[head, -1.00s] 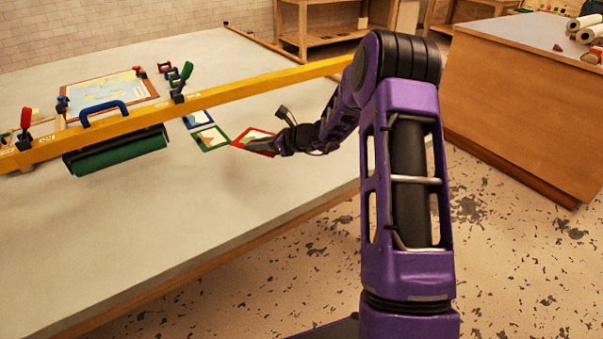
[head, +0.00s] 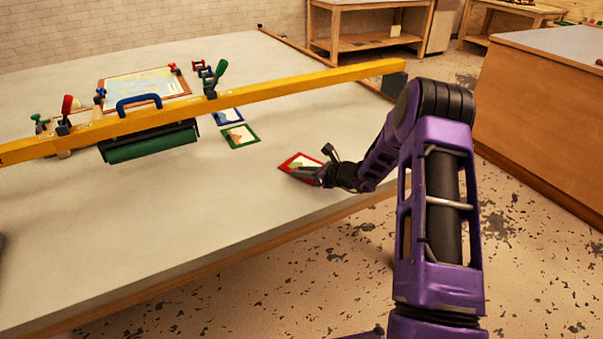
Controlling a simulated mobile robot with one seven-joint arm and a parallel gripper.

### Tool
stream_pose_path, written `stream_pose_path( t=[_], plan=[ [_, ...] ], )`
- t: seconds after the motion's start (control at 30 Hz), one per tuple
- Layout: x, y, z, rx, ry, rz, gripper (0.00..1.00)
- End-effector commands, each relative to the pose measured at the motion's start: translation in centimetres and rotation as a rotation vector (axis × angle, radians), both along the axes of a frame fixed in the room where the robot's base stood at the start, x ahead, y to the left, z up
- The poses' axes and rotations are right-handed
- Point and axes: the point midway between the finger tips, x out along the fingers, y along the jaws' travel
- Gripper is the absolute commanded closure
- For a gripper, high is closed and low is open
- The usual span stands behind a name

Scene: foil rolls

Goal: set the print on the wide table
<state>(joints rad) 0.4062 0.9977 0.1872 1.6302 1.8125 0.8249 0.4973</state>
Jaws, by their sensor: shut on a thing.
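The red-bordered print (head: 299,162) is over the right part of the wide, pale-topped table (head: 190,215). My gripper (head: 308,173) is shut on the print's near right side. The print looks level and low; I cannot tell whether it touches the tabletop. The gripper hides part of it. A green-bordered print (head: 240,136) and a blue-bordered print (head: 228,117) lie to its left and farther back, apart from it.
A large framed picture (head: 145,87) and clamps are at the back left. The tabletop's near middle is clear. A wooden counter (head: 545,125) stands right.

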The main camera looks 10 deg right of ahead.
Motion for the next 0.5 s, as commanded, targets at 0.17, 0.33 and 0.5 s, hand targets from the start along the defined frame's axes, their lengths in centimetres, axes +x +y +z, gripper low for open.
stream_pose_path(
  t=[0.17,0.33,0.5],
  plan=[
    [0.03,0.0,-0.1,-0.001,-0.002,0.001,1.0],
    [0.02,-0.02,-0.53,0.0,-0.001,0.0,1.0],
    [0.02,-0.02,-0.42,-0.001,-0.001,-0.001,0.58]
  ],
)
